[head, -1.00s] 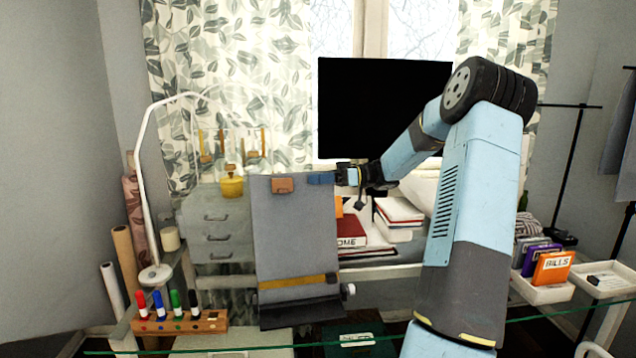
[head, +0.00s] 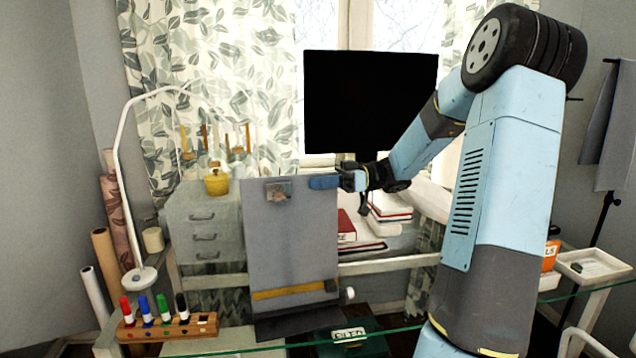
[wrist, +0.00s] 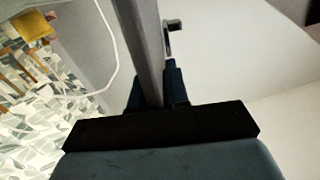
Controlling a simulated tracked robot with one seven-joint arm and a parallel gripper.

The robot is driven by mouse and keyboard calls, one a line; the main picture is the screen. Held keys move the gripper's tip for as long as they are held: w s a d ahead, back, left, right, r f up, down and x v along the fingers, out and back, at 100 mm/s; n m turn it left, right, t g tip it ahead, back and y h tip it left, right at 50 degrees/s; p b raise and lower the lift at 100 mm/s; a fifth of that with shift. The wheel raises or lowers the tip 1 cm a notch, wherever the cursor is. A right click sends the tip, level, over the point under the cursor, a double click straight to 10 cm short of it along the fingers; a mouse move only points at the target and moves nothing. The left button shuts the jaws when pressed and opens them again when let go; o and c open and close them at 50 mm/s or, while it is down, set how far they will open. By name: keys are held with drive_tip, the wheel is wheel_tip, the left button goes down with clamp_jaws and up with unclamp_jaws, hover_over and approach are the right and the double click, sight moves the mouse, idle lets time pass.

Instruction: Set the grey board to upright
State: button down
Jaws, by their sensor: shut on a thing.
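The grey board (head: 292,235) rises nearly upright above a dark base (head: 290,322), with a yellow strip (head: 295,290) across its lower part. A small brown-grey clip (head: 278,191) sits near its top edge. A white knob (head: 350,294) shows at its lower right. My gripper (head: 325,182) is at the board's upper right edge, with its blue finger across the front face. In the wrist view, the board (wrist: 146,45) is seen edge-on between the two fingers (wrist: 155,88). The gripper is shut on it. The far finger is hidden behind the board in the head view.
A marker rack (head: 165,328) stands front left, below a white lamp (head: 122,175). Books (head: 375,225) and a black monitor (head: 370,103) are behind right. A glass edge (head: 400,331) crosses the front.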

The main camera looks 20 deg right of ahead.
drive_tip(key=c, duration=1.2)
unclamp_jaws()
drive_tip(key=s+d, duration=0.1)
drive_tip(key=d, duration=1.2)
drive_tip(key=shift+d, duration=0.4)
drive_tip(key=shift+s, duration=0.1)
drive_tip(key=shift+c, duration=0.2)
